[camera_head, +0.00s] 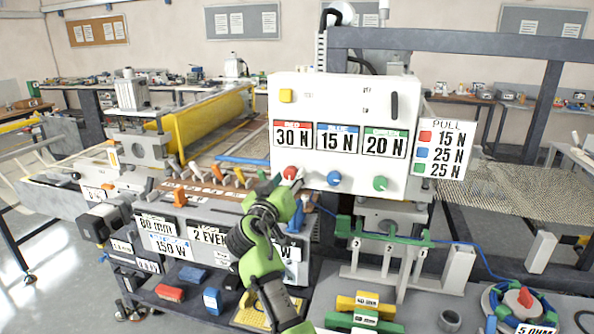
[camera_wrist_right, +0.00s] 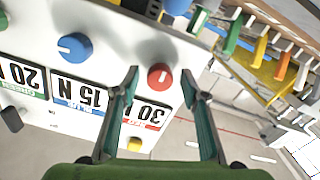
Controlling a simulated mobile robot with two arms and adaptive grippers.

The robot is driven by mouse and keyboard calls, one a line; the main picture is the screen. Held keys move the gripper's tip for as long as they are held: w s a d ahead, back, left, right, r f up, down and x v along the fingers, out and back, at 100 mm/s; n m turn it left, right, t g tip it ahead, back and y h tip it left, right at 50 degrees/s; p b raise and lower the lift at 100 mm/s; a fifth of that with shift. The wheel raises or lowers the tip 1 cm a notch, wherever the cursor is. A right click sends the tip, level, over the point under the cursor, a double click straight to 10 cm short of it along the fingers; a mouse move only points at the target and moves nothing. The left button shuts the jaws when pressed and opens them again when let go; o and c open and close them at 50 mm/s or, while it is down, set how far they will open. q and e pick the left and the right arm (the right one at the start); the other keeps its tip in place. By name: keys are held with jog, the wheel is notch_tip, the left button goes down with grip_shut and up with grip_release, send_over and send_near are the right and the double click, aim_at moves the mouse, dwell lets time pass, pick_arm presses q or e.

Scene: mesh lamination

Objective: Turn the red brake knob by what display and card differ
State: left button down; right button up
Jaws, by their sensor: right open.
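The white control box (camera_head: 335,88) carries three displays: red 30 N, blue 15 N and green 20 N. The card (camera_head: 443,149), headed PULL, reads red 15 N, blue 25 N, green 25 N. Under the displays sit the red knob (camera_head: 290,173), the blue knob (camera_head: 334,178) and the green knob (camera_head: 380,183). My right gripper (camera_head: 284,193) is just below the red knob in the head view. In the right wrist view, its open fingers (camera_wrist_right: 160,86) stand either side of the red knob (camera_wrist_right: 158,73), with visible gaps. My left gripper is not in view.
The blue knob (camera_wrist_right: 74,46) is beside the right gripper in the wrist view. The lower shelf holds a red block (camera_head: 170,293) and a blue block (camera_head: 212,301).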

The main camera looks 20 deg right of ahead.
jog(key=shift+w+d, duration=0.1)
jog(key=shift+w, duration=0.05)
jog(key=shift+a+r, duration=0.15)
jog(key=shift+a, duration=0.05)
jog(key=shift+c, duration=0.3)
jog(key=c, duration=1)
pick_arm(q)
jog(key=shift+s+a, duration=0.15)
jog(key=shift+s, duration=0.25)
pick_arm(e)
jog(key=shift+c, duration=0.2)
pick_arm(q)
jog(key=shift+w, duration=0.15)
